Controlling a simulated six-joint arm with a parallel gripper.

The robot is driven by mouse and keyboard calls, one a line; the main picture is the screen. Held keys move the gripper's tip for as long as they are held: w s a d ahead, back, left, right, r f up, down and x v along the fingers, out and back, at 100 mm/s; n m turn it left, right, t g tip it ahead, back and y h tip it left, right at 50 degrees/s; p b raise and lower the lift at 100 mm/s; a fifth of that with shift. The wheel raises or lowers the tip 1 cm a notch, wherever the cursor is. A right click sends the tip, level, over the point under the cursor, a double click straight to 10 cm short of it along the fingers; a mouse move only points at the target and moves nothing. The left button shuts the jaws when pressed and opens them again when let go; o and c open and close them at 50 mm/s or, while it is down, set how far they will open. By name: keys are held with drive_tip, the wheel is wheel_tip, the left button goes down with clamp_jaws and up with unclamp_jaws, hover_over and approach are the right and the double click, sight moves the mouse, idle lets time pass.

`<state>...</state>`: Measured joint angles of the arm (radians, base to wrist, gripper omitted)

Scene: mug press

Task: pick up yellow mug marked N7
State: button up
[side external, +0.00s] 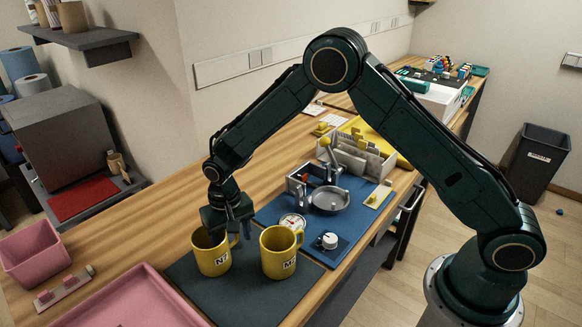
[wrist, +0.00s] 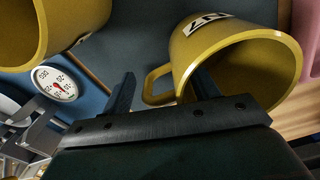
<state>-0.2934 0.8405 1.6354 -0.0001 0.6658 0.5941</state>
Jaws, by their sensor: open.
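The yellow mug marked N7 (side external: 212,262) stands upright on the dark mat. It also shows in the wrist view (wrist: 232,45), at the upper right, with its mouth facing the camera. My gripper (side external: 231,232) is open at the mug's rim, on its handle side. In the wrist view my gripper (wrist: 164,78) has the mug's handle (wrist: 157,85) between its two fingers. One finger is outside the handle; the other appears to reach into the mouth. I cannot tell whether either finger touches the mug.
A second yellow mug (side external: 279,258), with a different label starting with M, stands close to the right. A dial gauge (side external: 292,222) and a white knob (side external: 329,241) sit on the blue board behind. A pink tray (side external: 130,305) lies to the front left, beside a pink bin (side external: 38,252).

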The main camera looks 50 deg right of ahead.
clamp_jaws()
idle(0.3)
drive_tip(key=shift+r, duration=0.15)
wheel_tip(320, 180, up, 20)
idle(0.7)
idle(0.5)
